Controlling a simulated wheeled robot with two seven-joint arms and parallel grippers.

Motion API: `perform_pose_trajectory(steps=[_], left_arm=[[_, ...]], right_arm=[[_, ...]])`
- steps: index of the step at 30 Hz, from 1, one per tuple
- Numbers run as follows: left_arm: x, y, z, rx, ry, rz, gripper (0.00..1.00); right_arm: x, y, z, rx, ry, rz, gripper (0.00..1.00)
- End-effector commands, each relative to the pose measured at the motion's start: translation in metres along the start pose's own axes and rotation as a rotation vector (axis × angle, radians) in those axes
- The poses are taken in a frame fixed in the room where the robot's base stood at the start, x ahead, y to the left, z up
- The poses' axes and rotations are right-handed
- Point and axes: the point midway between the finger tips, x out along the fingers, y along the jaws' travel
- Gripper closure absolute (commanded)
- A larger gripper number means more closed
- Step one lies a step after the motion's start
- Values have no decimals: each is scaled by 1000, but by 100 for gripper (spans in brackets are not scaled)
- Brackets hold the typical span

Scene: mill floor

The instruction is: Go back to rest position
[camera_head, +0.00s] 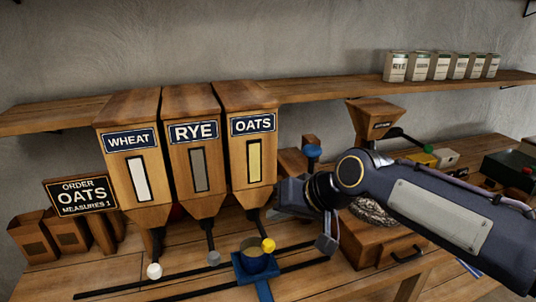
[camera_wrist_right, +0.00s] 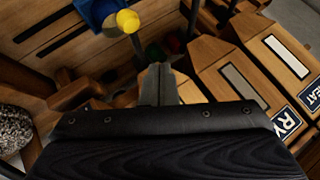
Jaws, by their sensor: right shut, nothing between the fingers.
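My right arm comes in from the right in the head view. Its gripper (camera_head: 326,245) points down above the bench, to the right of the blue cup (camera_head: 257,260) and apart from it. In the wrist view the fingers (camera_wrist_right: 158,85) are together with nothing between them. The cup holds something brownish and sits on a blue stand below the oats hopper (camera_head: 250,145). A yellow knob (camera_head: 268,245) is close by the cup; it also shows in the wrist view (camera_wrist_right: 127,20). My left gripper is in neither view.
The rye hopper (camera_head: 191,150) and wheat hopper (camera_head: 133,160) stand left of the oats hopper. An order sign (camera_head: 82,197) reads oats, measures 1. A wooden mill (camera_head: 372,122) stands behind my right arm. Dark rails run along the bench front.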

Motion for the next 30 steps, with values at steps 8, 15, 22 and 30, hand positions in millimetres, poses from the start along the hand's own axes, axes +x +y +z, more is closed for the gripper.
perform_pose_trajectory(steps=[8, 15, 22, 30], left_arm=[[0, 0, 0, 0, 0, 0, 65], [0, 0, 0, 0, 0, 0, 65], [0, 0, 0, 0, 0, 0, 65], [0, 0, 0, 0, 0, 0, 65]], right_arm=[[-81, 102, 99, 95, 24, 145, 100], [-106, 152, 216, 182, 18, 255, 100], [-104, 161, 260, 213, 10, 289, 100], [-103, 162, 261, 213, 8, 289, 100]])
